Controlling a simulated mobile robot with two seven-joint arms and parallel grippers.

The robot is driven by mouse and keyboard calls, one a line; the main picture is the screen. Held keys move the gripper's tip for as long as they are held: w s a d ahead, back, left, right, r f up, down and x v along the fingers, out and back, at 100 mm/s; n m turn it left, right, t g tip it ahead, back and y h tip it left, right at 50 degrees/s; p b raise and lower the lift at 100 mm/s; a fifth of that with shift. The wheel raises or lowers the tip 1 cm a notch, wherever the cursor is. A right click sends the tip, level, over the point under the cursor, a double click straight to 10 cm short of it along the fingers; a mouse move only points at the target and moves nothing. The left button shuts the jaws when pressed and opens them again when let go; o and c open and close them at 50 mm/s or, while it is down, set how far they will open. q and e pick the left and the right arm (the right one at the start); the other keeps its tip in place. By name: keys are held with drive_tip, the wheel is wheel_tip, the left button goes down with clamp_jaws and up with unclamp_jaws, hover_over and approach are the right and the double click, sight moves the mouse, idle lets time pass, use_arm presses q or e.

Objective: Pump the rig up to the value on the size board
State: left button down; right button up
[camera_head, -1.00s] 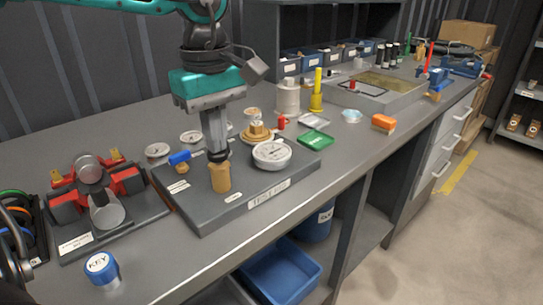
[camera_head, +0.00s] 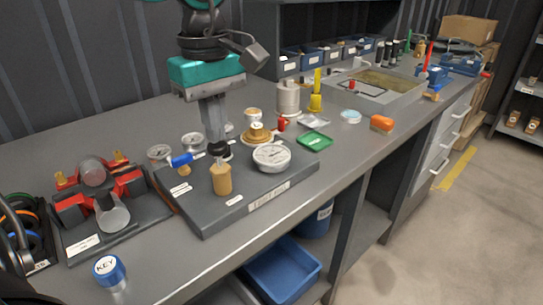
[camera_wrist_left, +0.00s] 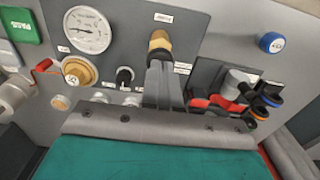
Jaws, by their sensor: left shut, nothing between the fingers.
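The test rig is a dark plate (camera_head: 215,212) on the bench with a tan pump handle (camera_head: 221,180) standing upright near its front left. A white round gauge (camera_head: 271,157) sits on the rig; in the wrist view its needle is too small to read exactly. My left gripper (camera_head: 217,142) is shut and empty, pointing down beside and just above the handle. In the left wrist view the fingertips (camera_wrist_left: 160,65) lie close to the handle (camera_wrist_left: 160,38); contact cannot be told. I cannot make out the size board. My right gripper is out of view.
A red clamp fixture (camera_head: 98,190) stands left of the rig, with a blue-topped KEY canister (camera_head: 108,271) in front. A green card (camera_head: 314,140), an orange block (camera_head: 381,123) and a yellow post (camera_head: 315,92) are to the right. The bench front edge is mostly clear.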

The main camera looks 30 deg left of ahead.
use_arm(q)
wheel_tip(320, 180, up, 7)
drive_tip(key=p, duration=0.5)
drive_tip(key=shift+p, duration=0.35)
idle(0.3)
